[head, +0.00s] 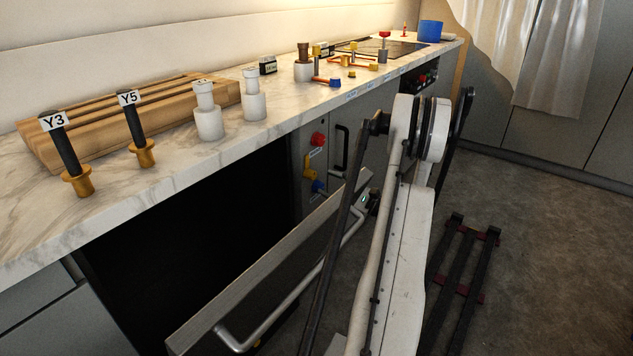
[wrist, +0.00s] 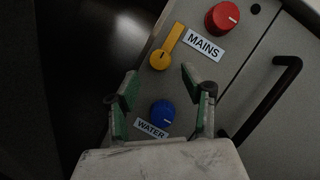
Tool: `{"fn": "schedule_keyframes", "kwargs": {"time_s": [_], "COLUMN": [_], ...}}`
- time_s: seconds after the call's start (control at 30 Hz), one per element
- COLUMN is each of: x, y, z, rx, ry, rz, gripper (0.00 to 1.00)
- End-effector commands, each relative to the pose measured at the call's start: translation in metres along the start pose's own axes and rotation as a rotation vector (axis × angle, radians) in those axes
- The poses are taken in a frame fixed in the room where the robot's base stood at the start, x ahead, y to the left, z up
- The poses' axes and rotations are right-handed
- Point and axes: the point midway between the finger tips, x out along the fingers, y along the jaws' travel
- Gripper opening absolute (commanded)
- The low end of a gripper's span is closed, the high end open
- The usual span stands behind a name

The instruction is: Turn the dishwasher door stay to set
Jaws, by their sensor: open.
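A yellow lever (wrist: 171,41), likely the door stay, sits on the grey panel. Its round hub is at the lower end, and its bar points up and slightly right, beside the MAINS label. It shows in the head view (head: 309,168) between a red and a blue knob. No label for it is readable. The dishwasher door (head: 255,275) hangs open, with a bar handle. In the wrist view my gripper (wrist: 159,76) is open and empty. Its green-padded fingers point at the panel, below the yellow hub and either side of the blue knob. In the head view my arm mostly hides it.
The red MAINS knob (wrist: 222,18) is up and right; the blue WATER knob (wrist: 162,112) is below the hub. A black handle (wrist: 268,98) stands at right. The marble counter (head: 180,165) holds a wooden rack (head: 110,120), white bottles and labelled black-handled tools.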

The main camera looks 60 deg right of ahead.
Motion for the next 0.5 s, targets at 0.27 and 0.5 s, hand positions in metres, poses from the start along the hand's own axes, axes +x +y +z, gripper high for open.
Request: {"fn": "schedule_keyframes", "kwargs": {"time_s": [0.27,0.5], "x": [0.037,0.046], "y": [0.001,0.000], "z": [-0.001,0.000], "rx": [0.000,0.000], "ry": [0.000,0.000], "rz": [0.001,0.000], "gripper": [0.44,0.44]}}
